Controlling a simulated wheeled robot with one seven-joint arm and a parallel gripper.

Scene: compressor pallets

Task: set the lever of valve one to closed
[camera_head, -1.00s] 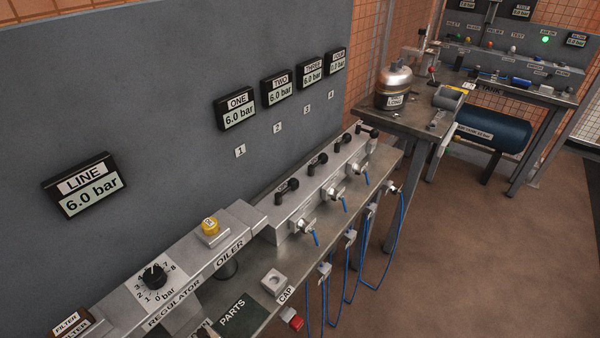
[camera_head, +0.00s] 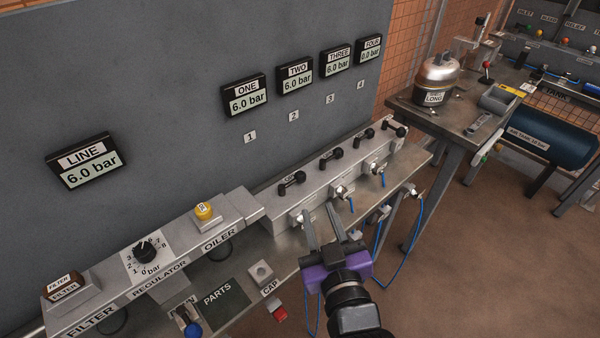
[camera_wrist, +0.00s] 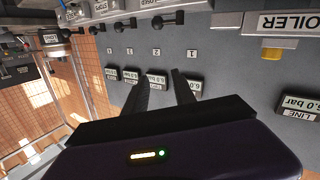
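The lever of valve one (camera_head: 291,183) is a black handle with a round knob, on top of the grey manifold below the number 1 plate. It lies roughly along the manifold, knob toward the right. Its position label is too small to read. The ONE display (camera_head: 245,97) reads 6.0 bar. My gripper (camera_head: 319,213), with a purple body, is open and empty, its two fingers apart. It is in front of the manifold, to the lower right of lever one, and appears not to touch it. In the wrist view, which is upside down, the fingers (camera_wrist: 158,78) point toward the panel.
Similar levers of valve two (camera_head: 331,158) and valve three (camera_head: 363,134) sit further right along the manifold. Small outlet fittings with blue hoses (camera_head: 382,180) hang along its front. The regulator knob (camera_head: 145,252) and yellow oiler button (camera_head: 203,210) are to the left.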

